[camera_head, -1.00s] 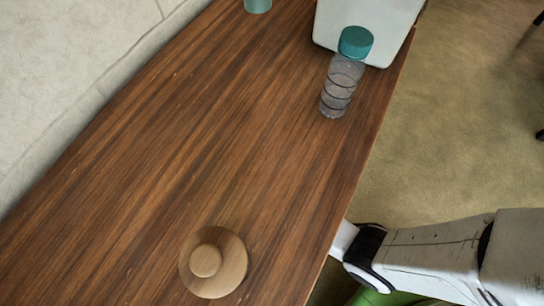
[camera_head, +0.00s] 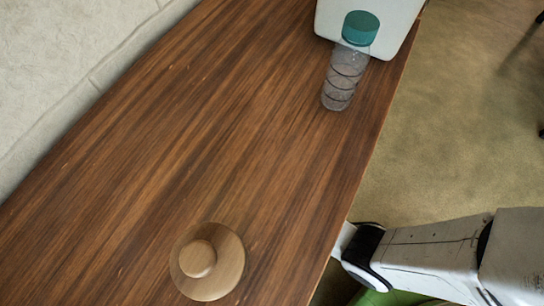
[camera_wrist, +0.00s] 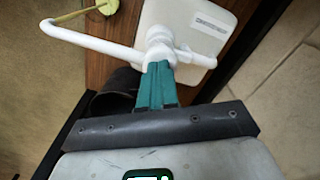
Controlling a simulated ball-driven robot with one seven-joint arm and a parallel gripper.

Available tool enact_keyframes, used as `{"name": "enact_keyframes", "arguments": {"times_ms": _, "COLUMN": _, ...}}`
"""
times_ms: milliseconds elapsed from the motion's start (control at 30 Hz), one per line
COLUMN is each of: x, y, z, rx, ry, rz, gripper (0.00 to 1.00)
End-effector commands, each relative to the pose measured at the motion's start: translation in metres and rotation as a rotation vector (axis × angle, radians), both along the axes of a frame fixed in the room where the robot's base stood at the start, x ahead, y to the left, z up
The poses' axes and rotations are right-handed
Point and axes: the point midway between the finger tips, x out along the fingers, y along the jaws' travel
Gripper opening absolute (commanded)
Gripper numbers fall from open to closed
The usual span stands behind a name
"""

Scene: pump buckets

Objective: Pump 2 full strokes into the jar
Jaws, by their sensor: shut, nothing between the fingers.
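In the wrist view a white pump (camera_wrist: 160,45) has a round head and a long bent white tube reaching left. It stands over a white container (camera_wrist: 205,18) with a printed label. My gripper (camera_wrist: 157,74) has teal fingers, closed together and empty, pointing at the pump head. Its tips overlap the pump's near side in the picture; I cannot tell whether they touch. A dark round vessel (camera_wrist: 113,92) is left of the fingers, partly hidden; I cannot tell whether it is the jar. The head view does not show my gripper.
In the head view a clear ribbed bottle with a teal cap (camera_head: 345,75) stands by a white container (camera_head: 392,22) at the table's far right. A round wooden knobbed piece (camera_head: 209,264) is at the near end. The table (camera_head: 235,120) between is clear.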

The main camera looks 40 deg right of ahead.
Motion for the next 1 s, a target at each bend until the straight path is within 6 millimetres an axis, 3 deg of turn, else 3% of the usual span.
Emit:
{"name": "enact_keyframes", "arguments": {"times_ms": 233, "x": -0.001, "y": 0.0, "z": -0.014, "rx": 0.001, "ry": 0.001, "rz": 0.0, "gripper": 0.0}}
{"name": "enact_keyframes", "arguments": {"times_ms": 467, "x": -0.001, "y": 0.0, "z": -0.01, "rx": 0.001, "ry": 0.001, "rz": 0.0, "gripper": 0.0}}
{"name": "enact_keyframes", "arguments": {"times_ms": 1000, "x": -0.001, "y": 0.0, "z": 0.029, "rx": 0.001, "ry": 0.002, "rz": 0.0, "gripper": 0.0}}
